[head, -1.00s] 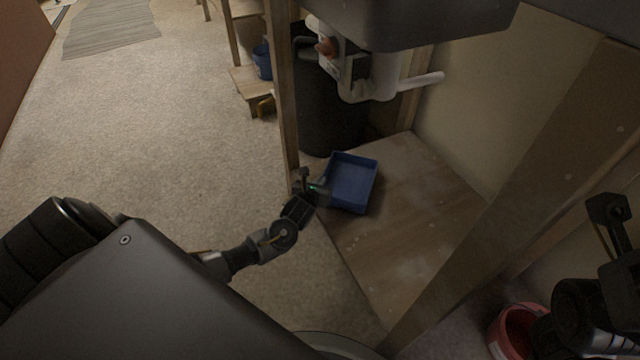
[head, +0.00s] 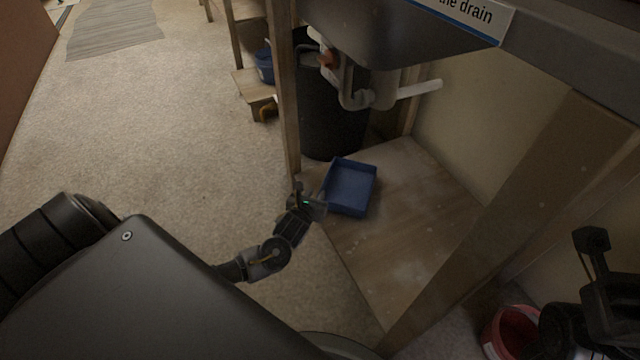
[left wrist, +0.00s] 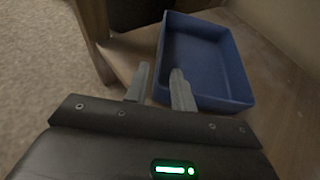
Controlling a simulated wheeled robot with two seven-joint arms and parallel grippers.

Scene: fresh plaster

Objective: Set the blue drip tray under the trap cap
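The blue drip tray (head: 350,186) lies flat on the wooden board under the sink, near its left edge. It looks empty and also shows in the left wrist view (left wrist: 205,60). The grey-white trap pipe (head: 356,98) hangs above it under the basin, with an orange-brown fitting (head: 328,59); I cannot clearly make out the cap. My left gripper (head: 314,204) is at the tray's near left corner. In the left wrist view its two fingers (left wrist: 160,78) stand apart, the tray's side appearing between them; contact is unclear. My right gripper (head: 592,242) is partly visible at lower right, its fingers unclear.
A wooden post (head: 287,110) stands just left of the tray, and a thick beam (head: 510,220) crosses at right. A black bin (head: 330,130) is behind the tray. A red bucket (head: 512,335) is at lower right. The board (head: 410,215) right of the tray is clear.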

